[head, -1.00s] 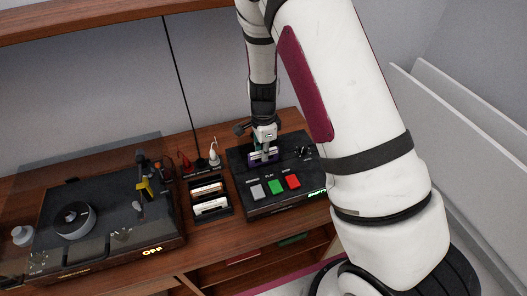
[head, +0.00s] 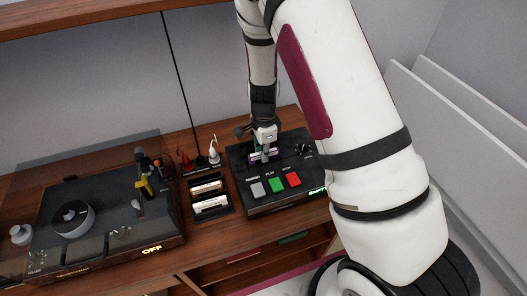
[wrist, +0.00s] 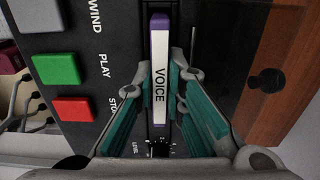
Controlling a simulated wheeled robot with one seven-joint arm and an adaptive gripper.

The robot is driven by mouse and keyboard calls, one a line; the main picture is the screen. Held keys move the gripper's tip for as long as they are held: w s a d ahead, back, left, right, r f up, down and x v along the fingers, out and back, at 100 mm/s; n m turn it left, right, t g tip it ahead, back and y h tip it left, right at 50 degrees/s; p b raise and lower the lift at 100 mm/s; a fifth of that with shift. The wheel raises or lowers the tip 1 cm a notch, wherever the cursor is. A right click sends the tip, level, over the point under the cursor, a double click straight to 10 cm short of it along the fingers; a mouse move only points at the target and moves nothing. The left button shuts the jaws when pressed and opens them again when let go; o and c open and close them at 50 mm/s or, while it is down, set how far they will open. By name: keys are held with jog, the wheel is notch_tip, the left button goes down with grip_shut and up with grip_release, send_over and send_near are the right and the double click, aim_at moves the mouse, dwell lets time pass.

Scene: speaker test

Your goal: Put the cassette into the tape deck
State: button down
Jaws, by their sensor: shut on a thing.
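The cassette (wrist: 160,70) has a purple shell and a white edge label reading VOICE. My gripper (wrist: 162,85) is shut on it, with a teal-lined finger on each side. In the head view, my gripper (head: 264,151) points down over the rear part of the black tape deck (head: 239,166), with a purple bit of the cassette (head: 274,155) showing at its fingers. The cassette stands edge-up and lined up with the deck's length. The slot beneath it is hidden, so I cannot tell how deep it sits.
The deck has grey, green and red buttons (head: 276,185) in front. A rack with white-labelled cassettes (head: 209,195) stands to its left, with small red and white plugs or figures behind. A turntable (head: 110,215) with a clear lid is further left. A wall panel (head: 460,110) is at right.

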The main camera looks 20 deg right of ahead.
jog(key=shift+f, duration=0.25)
jog(key=c, duration=1.6)
grip_release()
jog(key=o, duration=0.4)
jog(key=shift+c, duration=0.2)
jog(key=shift+w+r, duration=0.1)
jog(key=shift+w, duration=0.1)
jog(key=shift+c, duration=0.5)
